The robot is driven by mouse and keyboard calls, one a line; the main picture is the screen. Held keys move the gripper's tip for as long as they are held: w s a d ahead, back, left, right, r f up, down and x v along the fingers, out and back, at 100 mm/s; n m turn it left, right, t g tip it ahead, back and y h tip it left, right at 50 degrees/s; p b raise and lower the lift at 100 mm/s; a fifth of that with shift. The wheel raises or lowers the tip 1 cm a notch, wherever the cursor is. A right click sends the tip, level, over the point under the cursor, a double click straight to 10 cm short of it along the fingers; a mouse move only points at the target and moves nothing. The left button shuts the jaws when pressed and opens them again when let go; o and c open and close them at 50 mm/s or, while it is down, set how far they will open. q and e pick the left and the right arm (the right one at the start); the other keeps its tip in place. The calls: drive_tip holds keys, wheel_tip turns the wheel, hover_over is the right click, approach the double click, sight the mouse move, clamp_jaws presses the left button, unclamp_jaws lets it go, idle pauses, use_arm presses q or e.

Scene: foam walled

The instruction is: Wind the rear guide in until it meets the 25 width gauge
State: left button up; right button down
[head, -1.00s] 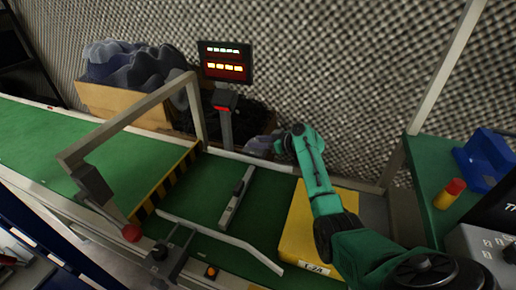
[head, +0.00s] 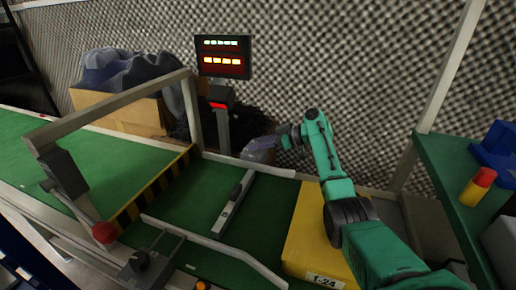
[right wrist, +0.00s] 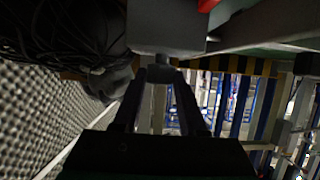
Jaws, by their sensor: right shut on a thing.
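The rear guide (head: 255,167) is a pale rail along the far edge of the green belt. A grey bar with a dark grip, apparently the width gauge (head: 229,210), lies across the belt. Its far end is close to the rear guide; I cannot tell whether they touch. The front guide (head: 222,246) is a bent pale rail at the near side. My right arm reaches behind the rear guide. In the right wrist view my right gripper (right wrist: 160,76) is shut on a small dark knob under a grey housing (right wrist: 167,27). My left gripper is out of view.
A yellow block (head: 311,240) marked T-24 stands on the belt right of the gauge. A display (head: 222,57) on a post shows lit rows too small to read. A pale frame with a red knob (head: 104,232) spans the belt.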

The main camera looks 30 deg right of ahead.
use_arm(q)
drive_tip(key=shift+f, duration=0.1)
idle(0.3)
use_arm(e)
drive_tip(key=shift+c, duration=2.3)
unclamp_jaws()
use_arm(q)
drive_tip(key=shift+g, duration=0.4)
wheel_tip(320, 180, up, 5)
drive_tip(key=p, duration=0.4)
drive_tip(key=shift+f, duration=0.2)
use_arm(e)
drive_tip(key=v, duration=1.4)
drive_tip(key=shift+d, duration=0.2)
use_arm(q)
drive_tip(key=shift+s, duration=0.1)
use_arm(e)
drive_tip(key=shift+s+r, duration=0.1)
drive_tip(key=shift+r, duration=0.1)
